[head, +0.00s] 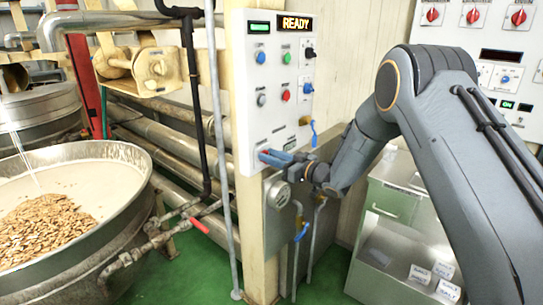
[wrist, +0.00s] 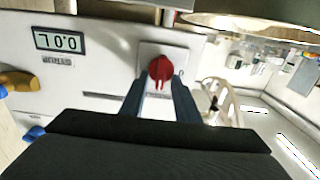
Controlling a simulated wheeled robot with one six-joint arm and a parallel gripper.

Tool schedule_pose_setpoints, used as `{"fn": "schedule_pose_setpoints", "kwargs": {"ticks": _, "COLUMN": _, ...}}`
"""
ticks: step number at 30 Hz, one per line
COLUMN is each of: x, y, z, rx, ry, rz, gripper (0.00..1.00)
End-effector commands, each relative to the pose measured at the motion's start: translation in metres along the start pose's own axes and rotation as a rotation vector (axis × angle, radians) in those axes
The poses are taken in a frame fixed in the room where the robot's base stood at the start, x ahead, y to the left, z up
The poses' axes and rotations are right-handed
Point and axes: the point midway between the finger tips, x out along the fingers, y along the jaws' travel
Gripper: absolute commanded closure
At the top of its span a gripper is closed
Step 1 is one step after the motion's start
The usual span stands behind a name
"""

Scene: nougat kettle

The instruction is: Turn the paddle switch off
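A red paddle-shaped knob (wrist: 160,70) on a pale square plate shows in the wrist view, which is turned relative to the head view. My gripper (wrist: 159,86) is open, its two dark fingers apart on either side of the knob's lower part. I cannot tell whether they touch it. In the head view my gripper (head: 270,157) is at the lower part of the white control panel (head: 245,90). A bit of the red knob (head: 265,152) shows by the fingertips; the rest is hidden. Its switch position is unclear.
The panel has a lit READY sign (head: 295,23), several buttons and a small digital display (wrist: 58,41). A blue lever (head: 314,134) and a tan knob (head: 305,120) are close to my wrist. A large kettle (head: 130,210) with nuts stands left. Pipes run between.

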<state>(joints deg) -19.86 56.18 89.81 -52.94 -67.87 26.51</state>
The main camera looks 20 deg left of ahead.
Motion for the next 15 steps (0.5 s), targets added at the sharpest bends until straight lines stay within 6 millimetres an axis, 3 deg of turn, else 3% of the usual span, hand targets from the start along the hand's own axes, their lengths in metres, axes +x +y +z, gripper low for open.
{"fn": "schedule_pose_setpoints", "kwargs": {"ticks": 5, "x": 0.0002, "y": -0.0001, "z": 0.0002, "rx": 0.0, "ry": 0.0, "rz": 0.0, "gripper": 0.71}}
{"fn": "schedule_pose_setpoints", "kwargs": {"ticks": 11, "x": -0.0001, "y": 0.0001, "z": 0.0001, "rx": 0.0, "ry": 0.0, "rz": 0.0, "gripper": 1.0}}
{"fn": "schedule_pose_setpoints", "kwargs": {"ticks": 15, "x": -0.0002, "y": 0.0, "z": 0.0001, "rx": 0.0, "ry": 0.0, "rz": 0.0, "gripper": 1.0}}
